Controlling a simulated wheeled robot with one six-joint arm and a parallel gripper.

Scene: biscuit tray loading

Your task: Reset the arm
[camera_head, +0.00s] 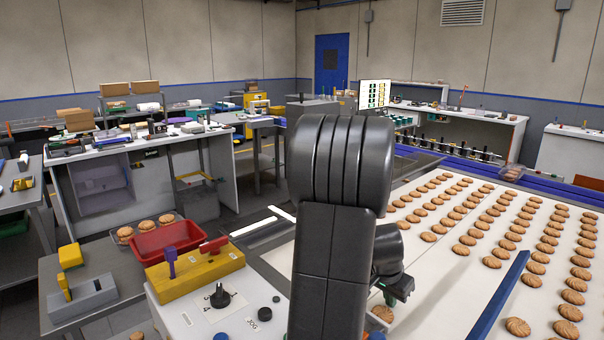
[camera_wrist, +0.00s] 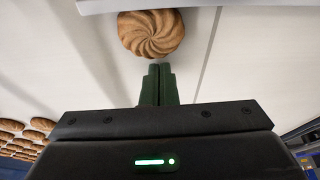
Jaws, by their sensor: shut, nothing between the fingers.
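In the wrist view, my gripper (camera_wrist: 157,72) shows two dark green fingers pressed together with nothing between them. A round swirled biscuit (camera_wrist: 151,33) lies on the white belt (camera_wrist: 75,75) just beyond the fingertips, close to a pale edge (camera_wrist: 140,4). In the head view, my black arm stands in the middle and hides part of the belt (camera_head: 428,285). My gripper is low at the arm's right side, mostly hidden there, near a biscuit (camera_head: 382,313).
Rows of biscuits (camera_head: 491,262) cover the belt at the right, with a blue bar (camera_head: 498,300) across its front. At left are a red tray (camera_head: 166,240), a clear tray of biscuits (camera_head: 124,234), a yellow block (camera_head: 195,272) and a control panel (camera_head: 222,312).

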